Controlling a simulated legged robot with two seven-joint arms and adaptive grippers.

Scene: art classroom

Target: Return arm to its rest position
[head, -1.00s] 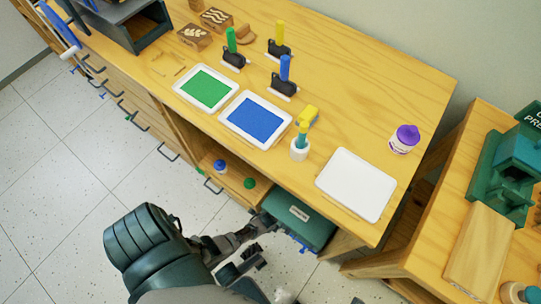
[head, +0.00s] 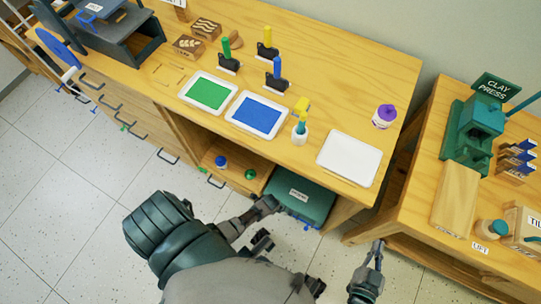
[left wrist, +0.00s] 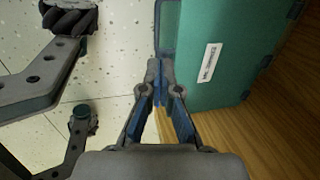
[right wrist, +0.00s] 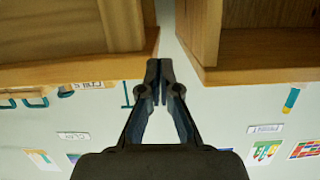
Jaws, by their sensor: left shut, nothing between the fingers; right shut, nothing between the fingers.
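My right gripper (head: 376,246) is low at the lower right of the head view, in front of the gap between the long wooden table and the side table. In the right wrist view (right wrist: 153,70) its fingertips are together with nothing between them, apart from the wooden edges behind. My left gripper (left wrist: 157,72) shows in the left wrist view. Its fingertips meet and hold nothing, and they lie in the picture beside the green box.
The long table (head: 345,75) carries paint trays, stamps and a white tray (head: 349,158). The green box (head: 305,200) sits under it. The side table (head: 415,195) with the clay press (head: 470,130) stands at right. The tiled floor (head: 70,190) at left is clear.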

